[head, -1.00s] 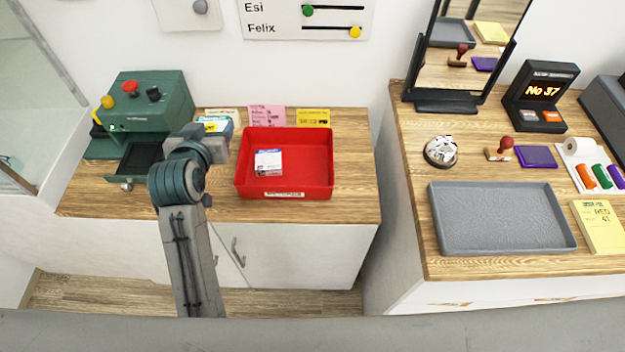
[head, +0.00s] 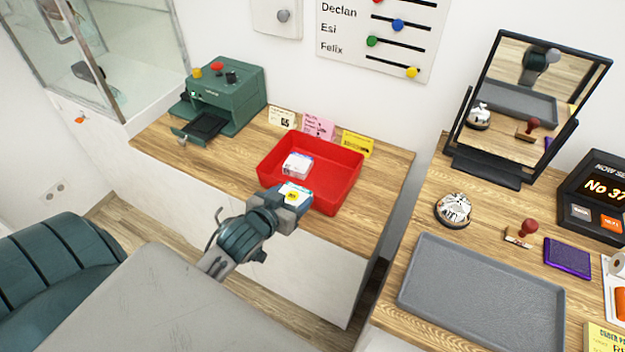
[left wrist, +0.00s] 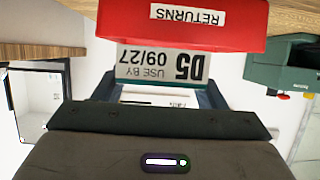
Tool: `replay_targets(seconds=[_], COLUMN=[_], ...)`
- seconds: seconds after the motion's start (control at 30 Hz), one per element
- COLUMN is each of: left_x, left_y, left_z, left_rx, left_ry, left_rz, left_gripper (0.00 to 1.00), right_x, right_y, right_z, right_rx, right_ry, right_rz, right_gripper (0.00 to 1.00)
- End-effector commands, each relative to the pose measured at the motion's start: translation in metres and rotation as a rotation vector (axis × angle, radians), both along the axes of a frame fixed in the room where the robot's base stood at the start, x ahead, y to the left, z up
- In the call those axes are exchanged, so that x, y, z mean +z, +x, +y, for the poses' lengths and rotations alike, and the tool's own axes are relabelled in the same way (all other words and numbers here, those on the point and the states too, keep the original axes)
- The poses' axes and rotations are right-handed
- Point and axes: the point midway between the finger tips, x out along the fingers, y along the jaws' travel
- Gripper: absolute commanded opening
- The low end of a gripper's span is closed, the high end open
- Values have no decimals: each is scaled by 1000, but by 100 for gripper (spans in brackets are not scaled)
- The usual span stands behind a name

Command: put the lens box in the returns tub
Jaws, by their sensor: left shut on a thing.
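My left gripper (head: 284,204) is shut on the lens box (head: 294,191), a small white, blue and yellow box. It holds the box at the near wall of the red returns tub (head: 343,194), apparently above rim height. In the left wrist view, which is upside down, the box (left wrist: 160,66) shows a label reading "D5 USE BY 09/27". The tub (left wrist: 130,25) with its "RETURNS" label is just beyond it. Another white box (head: 298,164) lies inside the tub. My right gripper is not in view.
A green machine (head: 230,98) with an open drawer stands left of the tub. Pink (head: 318,126) and yellow (head: 358,144) cards stand behind it. On the right counter are a grey tray (head: 480,295), a bell (head: 453,209), a stamp (head: 524,232) and a mirror (head: 520,105).

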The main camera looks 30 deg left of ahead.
Motion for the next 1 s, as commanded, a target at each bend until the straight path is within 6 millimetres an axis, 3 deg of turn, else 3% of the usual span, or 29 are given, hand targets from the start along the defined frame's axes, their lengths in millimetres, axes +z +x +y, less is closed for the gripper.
replay_targets(seconds=[0.17, 0.5, 0.7, 0.87, 1.0], left_x=[-1, -8, -14, -18, -36], left_y=[18, 107, 146, 157, 156], left_z=[1, -7, -9, -11, -11], left_rx=[0, -1, -1, -3, -3], left_ry=[-6, -7, -5, -3, -4], left_rz=[-2, -1, 0, 1, 5], left_gripper=[42, 42, 42, 42, 42], right_x=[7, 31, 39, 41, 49], right_y=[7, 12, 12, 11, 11], right_z=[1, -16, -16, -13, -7], right_rx=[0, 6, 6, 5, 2], right_ry=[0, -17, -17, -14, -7], right_rz=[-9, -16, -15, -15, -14], right_gripper=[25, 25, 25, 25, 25])
